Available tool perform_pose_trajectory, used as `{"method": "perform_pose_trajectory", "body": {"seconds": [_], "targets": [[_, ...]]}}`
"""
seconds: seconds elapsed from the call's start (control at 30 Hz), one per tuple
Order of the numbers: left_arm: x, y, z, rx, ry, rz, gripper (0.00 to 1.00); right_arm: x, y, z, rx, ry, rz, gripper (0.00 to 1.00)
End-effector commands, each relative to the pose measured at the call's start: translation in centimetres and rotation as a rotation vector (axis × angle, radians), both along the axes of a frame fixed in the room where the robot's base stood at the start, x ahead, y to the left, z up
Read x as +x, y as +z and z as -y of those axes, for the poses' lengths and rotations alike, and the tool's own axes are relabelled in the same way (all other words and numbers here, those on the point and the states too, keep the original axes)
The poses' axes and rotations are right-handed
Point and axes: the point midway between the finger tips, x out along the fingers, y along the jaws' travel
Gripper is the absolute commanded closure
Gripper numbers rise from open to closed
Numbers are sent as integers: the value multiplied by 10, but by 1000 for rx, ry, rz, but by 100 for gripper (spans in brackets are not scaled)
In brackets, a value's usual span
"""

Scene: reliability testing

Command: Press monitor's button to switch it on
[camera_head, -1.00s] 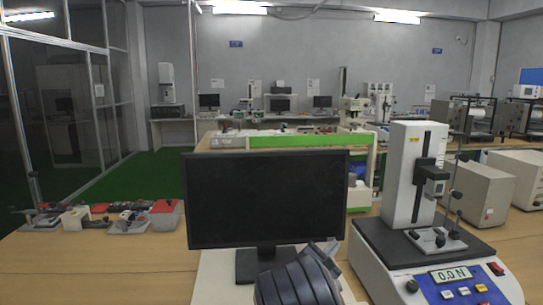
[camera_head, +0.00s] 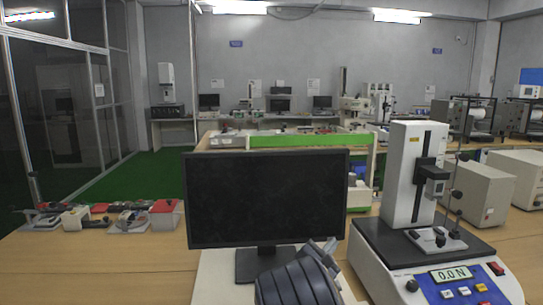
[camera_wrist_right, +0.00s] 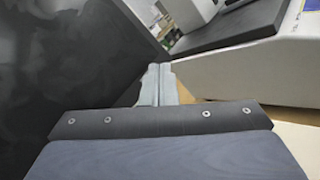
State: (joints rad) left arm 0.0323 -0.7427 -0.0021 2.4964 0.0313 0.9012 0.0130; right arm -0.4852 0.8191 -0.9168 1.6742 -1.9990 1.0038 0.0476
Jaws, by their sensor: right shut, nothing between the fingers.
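The black monitor (camera_head: 265,198) stands upright on its stand at the centre of the head view, with its screen dark. In the right wrist view its dark screen (camera_wrist_right: 60,60) fills the left side. My right gripper (camera_head: 332,244) is shut and empty, at the monitor's lower right corner. In the right wrist view its closed fingertips (camera_wrist_right: 160,72) are close beside the monitor's edge; I cannot tell whether they touch it. The monitor's button cannot be made out in either view. My left gripper is not in view.
A white test machine (camera_head: 415,175) with a display reading 0.0 N stands close on the right. Several small devices (camera_head: 120,218) lie on the table at the left. Beige boxes (camera_head: 470,185) stand farther right.

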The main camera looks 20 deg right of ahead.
Motion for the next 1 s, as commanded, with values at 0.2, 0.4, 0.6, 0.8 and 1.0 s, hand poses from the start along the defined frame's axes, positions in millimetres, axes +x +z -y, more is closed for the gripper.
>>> {"method": "perform_pose_trajectory", "body": {"seconds": [0.2, 0.4, 0.6, 0.8, 1.0], "targets": [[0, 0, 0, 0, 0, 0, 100, 1, 0, 1, 0, 0, 0, 100], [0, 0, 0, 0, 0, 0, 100, 2, 0, 1, -1, -1, 0, 100], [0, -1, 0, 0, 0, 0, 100, 4, 0, 2, -1, -1, 0, 100], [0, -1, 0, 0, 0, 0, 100, 3, 0, 1, 0, 0, 0, 100], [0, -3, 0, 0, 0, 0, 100, -4, 0, -1, -1, -1, 0, 100]]}}
